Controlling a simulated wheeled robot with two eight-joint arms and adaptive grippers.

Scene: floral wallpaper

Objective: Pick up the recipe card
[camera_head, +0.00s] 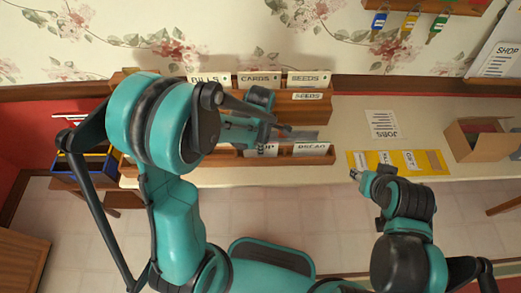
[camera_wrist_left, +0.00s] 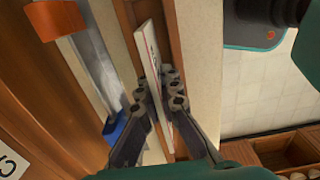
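A wooden rack (camera_head: 243,163) stands on the table, with cream cards in its front slot. One card's label ends in "UP" (camera_head: 266,150), its start hidden by my left gripper; another reads "BREAD" (camera_head: 311,148). My left gripper (camera_head: 284,130) is over the front slot. In the left wrist view a white card (camera_wrist_left: 150,55) stands on edge in the wooden slot, between the fingers of my left gripper (camera_wrist_left: 158,98). A small gap shows on one side, so the fingers look open around it. My right gripper (camera_head: 356,175) is by the table's front edge, holding nothing visible.
Behind are cards labelled "CARDS" (camera_head: 259,80) and "SEEDS" (camera_head: 308,78). A "JOBS" sheet (camera_head: 382,123), a yellow strip of cards (camera_head: 398,162) and an open cardboard box (camera_head: 478,138) are to the right. Orange (camera_wrist_left: 55,18) and blue (camera_wrist_left: 125,127) tabs show beside the slot.

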